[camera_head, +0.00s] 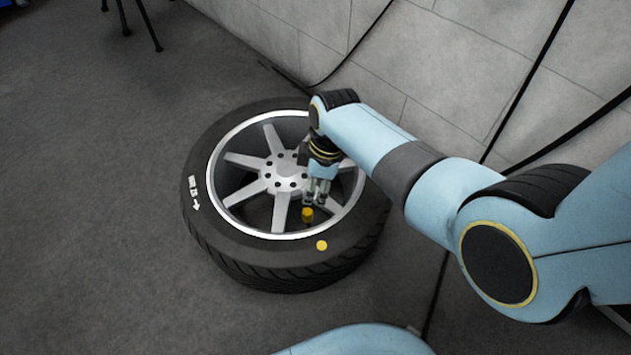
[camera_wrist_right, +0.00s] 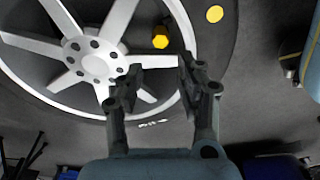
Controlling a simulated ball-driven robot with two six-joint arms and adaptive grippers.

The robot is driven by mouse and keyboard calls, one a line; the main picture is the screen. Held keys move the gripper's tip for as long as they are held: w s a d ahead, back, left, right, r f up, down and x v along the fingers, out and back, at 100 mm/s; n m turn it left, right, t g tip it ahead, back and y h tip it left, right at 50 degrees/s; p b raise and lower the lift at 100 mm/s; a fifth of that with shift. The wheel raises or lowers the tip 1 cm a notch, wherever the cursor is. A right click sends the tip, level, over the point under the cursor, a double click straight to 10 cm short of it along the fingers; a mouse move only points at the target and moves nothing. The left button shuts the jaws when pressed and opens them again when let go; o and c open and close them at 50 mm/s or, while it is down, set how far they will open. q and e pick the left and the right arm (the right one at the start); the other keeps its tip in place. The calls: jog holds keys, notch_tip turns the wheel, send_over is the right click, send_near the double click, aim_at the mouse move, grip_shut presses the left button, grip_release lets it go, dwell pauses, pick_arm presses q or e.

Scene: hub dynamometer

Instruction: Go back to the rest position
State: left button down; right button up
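My right gripper (camera_head: 318,194) hangs over the lower right part of the wheel in the head view, with my right arm reaching in from the right. In the right wrist view its two dark fingers (camera_wrist_right: 162,80) stand apart with nothing between them, so it is open and empty. A small yellow hex piece (camera_head: 307,214) is just below the fingertips in the head view; it also shows in the right wrist view (camera_wrist_right: 160,38), beyond the fingers and apart from them. My left gripper is not in view.
A wheel with a black tyre (camera_head: 290,270) and silver spokes (camera_head: 280,212) lies flat on dark grey floor. A yellow dot (camera_head: 322,245) marks the tyre. A tiled wall (camera_head: 440,60) with black cables is behind and right. Floor at left is clear; black stand legs (camera_head: 123,20) show top left.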

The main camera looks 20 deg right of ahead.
dwell(0.5)
